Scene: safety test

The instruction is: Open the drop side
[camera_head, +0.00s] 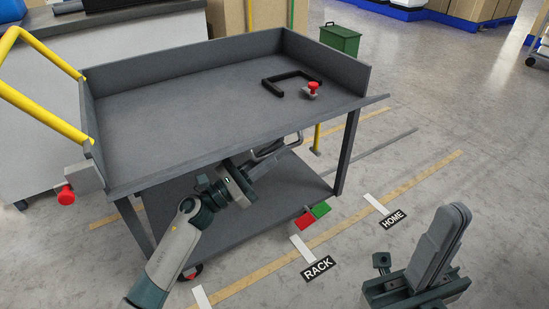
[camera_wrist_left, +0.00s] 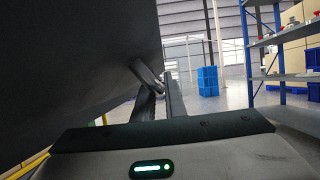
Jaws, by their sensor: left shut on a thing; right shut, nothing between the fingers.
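The grey cart's drop side (camera_head: 250,143) shows in the head view as a thin strip along the near edge of the tray, with no raised wall there. Its exact angle is hard to tell. A grey bar handle (camera_head: 275,148) shows just below this edge. My left gripper (camera_head: 252,167) is under the edge, shut on the handle; its fingertips are partly hidden. In the left wrist view a dark panel fills the upper left, with the handle (camera_wrist_left: 146,74) beside it. My right gripper (camera_head: 453,225) is shut and empty, at the lower right, away from the cart.
A black U-shaped piece (camera_head: 290,81) and a red-knobbed piece (camera_head: 312,89) lie on the tray. A red knob (camera_head: 66,195) sits at the cart's left corner, near a yellow push handle (camera_head: 40,110). Red and green blocks (camera_head: 313,214) are low near the shelf.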

